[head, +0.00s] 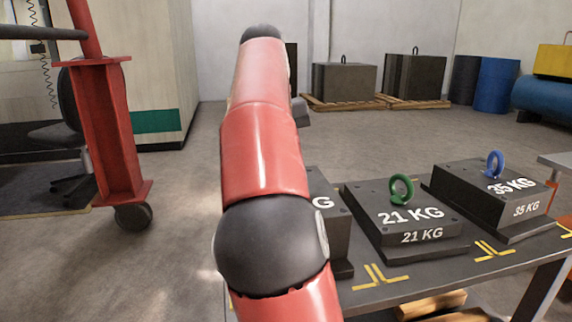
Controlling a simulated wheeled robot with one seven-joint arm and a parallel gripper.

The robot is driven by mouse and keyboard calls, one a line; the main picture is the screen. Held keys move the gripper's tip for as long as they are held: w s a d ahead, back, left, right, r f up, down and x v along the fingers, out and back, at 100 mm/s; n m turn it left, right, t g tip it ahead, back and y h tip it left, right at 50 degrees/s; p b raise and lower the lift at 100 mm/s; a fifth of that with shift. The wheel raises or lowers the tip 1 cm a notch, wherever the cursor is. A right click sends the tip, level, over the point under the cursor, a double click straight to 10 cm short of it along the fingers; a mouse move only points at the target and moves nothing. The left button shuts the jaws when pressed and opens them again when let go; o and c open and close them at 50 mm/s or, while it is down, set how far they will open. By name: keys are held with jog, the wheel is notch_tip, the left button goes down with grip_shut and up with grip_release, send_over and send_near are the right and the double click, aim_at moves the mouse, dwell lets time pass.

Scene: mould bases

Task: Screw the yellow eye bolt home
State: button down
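No yellow eye bolt shows in the head view. A black mould base (335,232) stands on the table, mostly hidden behind my red arm; only its right side and the letter G of its label show. Its top and any bolt there are hidden. The mould base marked 21 KG (376,222) carries a green eye bolt (409,190), standing upright. The mould base marked 35 KG (455,190) carries a blue eye bolt (490,166), also upright. My gripper cannot be made out; my arm fills the middle of the view.
The dark table (440,268) has yellow corner marks along its front. A red wheeled hoist frame (106,140) and an office chair (70,150) stand at left. Dark blocks on pallets (343,104) and blue drums (495,85) stand behind. The floor between is clear.

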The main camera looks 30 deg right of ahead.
dwell(0.4)
jog(key=c, duration=1.4)
grip_release()
jog(key=shift+r, duration=0.1)
notch_tip(320, 180, up, 8)
jog(key=a+p, duration=0.1)
jog(key=p, duration=0.5)
jog(key=shift+w+a+f+p, duration=0.25)
jog(key=shift+w+p, duration=0.05)
jog(key=shift+d, duration=0.1)
